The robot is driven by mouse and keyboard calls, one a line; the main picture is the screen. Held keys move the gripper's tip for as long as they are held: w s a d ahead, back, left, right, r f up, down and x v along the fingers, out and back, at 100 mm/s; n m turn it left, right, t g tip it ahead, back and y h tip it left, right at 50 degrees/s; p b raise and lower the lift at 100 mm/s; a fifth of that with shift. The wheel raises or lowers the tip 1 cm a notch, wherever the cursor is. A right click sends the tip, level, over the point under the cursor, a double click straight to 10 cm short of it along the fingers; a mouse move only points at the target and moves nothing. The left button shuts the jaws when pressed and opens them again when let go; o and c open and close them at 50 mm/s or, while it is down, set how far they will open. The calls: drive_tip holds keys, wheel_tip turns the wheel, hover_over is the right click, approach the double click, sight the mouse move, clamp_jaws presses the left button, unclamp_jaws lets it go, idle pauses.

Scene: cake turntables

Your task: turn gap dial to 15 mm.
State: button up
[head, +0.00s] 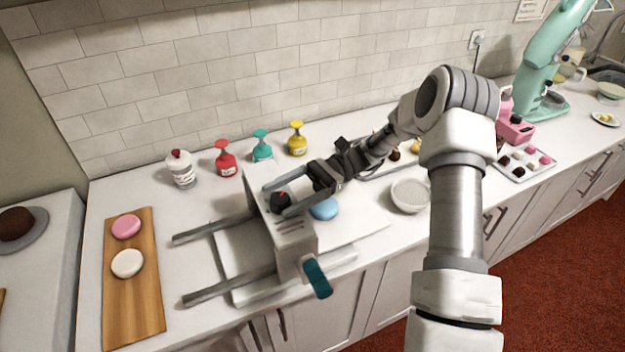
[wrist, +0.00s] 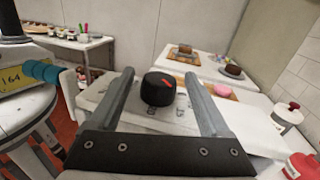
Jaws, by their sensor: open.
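The gap dial (head: 279,201) is a black round knob with a red pointer mark, on top of the white sheeter body (head: 297,243). My gripper (head: 282,196) is open, with its two grey fingers reaching to either side of the dial. In the wrist view, the dial (wrist: 159,97) sits between the spread fingers of my gripper (wrist: 160,78), with a visible space on each side. The red mark lies on the dial's top, toward the right in that view. I cannot read any scale number for the dial.
A teal crank handle (head: 318,278) sticks out at the sheeter's front, and two grey rails (head: 230,286) extend left. A blue disc (head: 324,208) lies close right. Behind stand red, teal and yellow bottles (head: 297,139). A wooden board (head: 133,300) lies left, a bowl (head: 409,195) right.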

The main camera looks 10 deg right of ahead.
drive_tip(key=v, duration=1.6)
drive_tip(key=shift+d+b, duration=0.2)
drive_tip(key=shift+b, duration=0.15)
drive_tip(key=s+a+r+n+t+h, duration=0.3)
drive_tip(key=s+a+r+n+h, duration=0.1)
drive_tip(key=s+a+r+h, duration=0.5)
drive_tip(key=s+d+r+n+t+h, duration=0.1)
drive_tip(key=s+d+n+t+h, duration=0.1)
drive_tip(key=s, duration=0.4)
drive_tip(key=s+d+r+n+t+h, duration=0.1)
drive_tip(key=s+n+t+h, duration=0.1)
drive_tip(key=s+t, duration=0.3)
drive_tip(key=s+d+r+n+t+h, duration=0.2)
drive_tip(key=s+n+t+h, duration=0.1)
drive_tip(key=s, duration=0.3)
drive_tip(key=shift+s+d+n+t, duration=0.3)
drive_tip(key=shift+d+n+t, duration=0.1)
